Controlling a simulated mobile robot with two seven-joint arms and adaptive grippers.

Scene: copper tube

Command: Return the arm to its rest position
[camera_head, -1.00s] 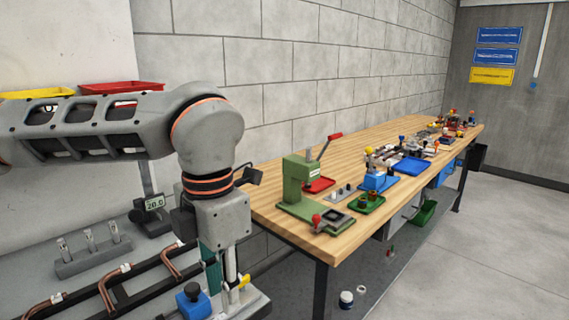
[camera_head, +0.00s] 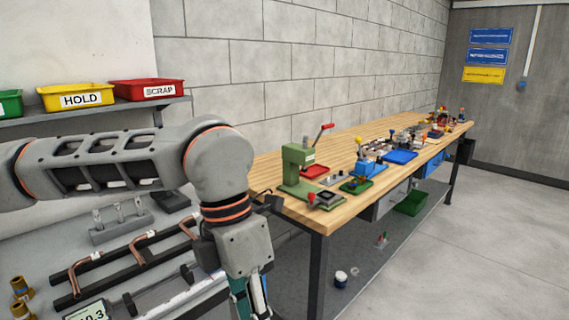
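My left arm comes in from the left and bends downward at the middle of the head view. My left gripper (camera_head: 249,300) hangs at the bottom edge beside the wooden bench's near corner; its fingertips are cut off by the frame, so I cannot tell whether it is open or holds anything. Bent copper tubes (camera_head: 80,266) lie across a black rack (camera_head: 115,277) on the grey worktop at lower left, to the left of the gripper. My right gripper is not in view.
The wooden bench (camera_head: 282,212) carries a green press (camera_head: 298,168) and several small fixtures. A yellow HOLD bin (camera_head: 80,98) and red SCRAP bin (camera_head: 148,91) sit on a shelf. Brass fittings (camera_head: 20,287) and a display (camera_head: 88,312) are at lower left. The floor at right is clear.

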